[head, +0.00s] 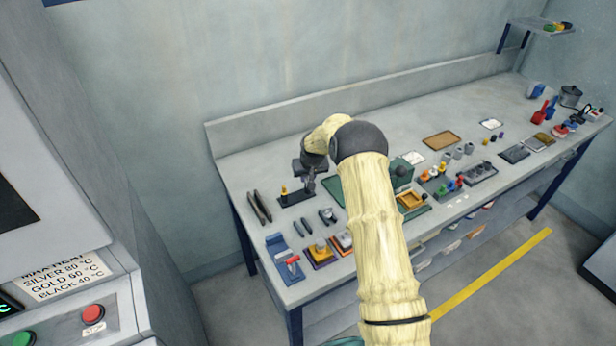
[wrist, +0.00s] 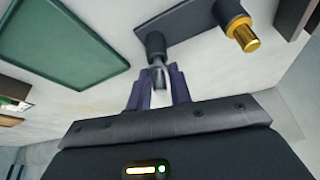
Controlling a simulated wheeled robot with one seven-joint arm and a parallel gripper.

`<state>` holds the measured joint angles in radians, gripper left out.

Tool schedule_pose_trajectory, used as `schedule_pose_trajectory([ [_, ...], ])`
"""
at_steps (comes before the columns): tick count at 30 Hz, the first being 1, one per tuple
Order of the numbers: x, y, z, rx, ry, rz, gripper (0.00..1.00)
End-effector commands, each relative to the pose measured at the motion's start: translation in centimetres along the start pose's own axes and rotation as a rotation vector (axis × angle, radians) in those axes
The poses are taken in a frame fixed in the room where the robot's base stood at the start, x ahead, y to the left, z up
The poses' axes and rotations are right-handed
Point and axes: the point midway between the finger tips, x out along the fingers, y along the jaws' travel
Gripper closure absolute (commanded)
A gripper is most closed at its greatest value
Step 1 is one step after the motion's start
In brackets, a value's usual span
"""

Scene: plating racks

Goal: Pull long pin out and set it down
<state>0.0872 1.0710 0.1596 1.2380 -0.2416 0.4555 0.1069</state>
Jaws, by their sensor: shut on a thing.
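In the wrist view, my gripper (wrist: 157,88) has its purple fingers closed around a grey pin (wrist: 159,76), which I take to be the long pin. The pin's far end meets a dark collar (wrist: 155,45) at the end of a dark flat rack (wrist: 185,20). I cannot tell how deep it sits in the collar. A shorter gold-topped pin (wrist: 243,36) stands at the rack's other end. In the head view, my gripper (head: 309,183) is over the right end of the rack (head: 300,197), and the gold-topped pin (head: 284,190) is at its left.
A green mat or tray (wrist: 60,42) lies beside the rack. Dark tongs or pliers (head: 260,206) lie to the left, and small tools (head: 326,215) lie in front. Other fixtures crowd the right of the bench. The bench surface behind the rack (head: 255,165) is clear.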

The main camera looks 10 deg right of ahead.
Motion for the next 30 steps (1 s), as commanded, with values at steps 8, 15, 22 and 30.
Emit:
schedule_pose_trajectory([
  [8, -0.11, 0.09, -0.05, -0.015, 0.000, -0.006, 1.00],
  [15, -0.34, 0.12, -0.17, -0.104, 0.001, -0.044, 1.00],
  [22, -0.48, 0.07, -0.18, -0.204, -0.001, -0.087, 1.00],
  [30, -0.62, -0.02, -0.28, -0.280, 0.001, -0.116, 1.00],
])
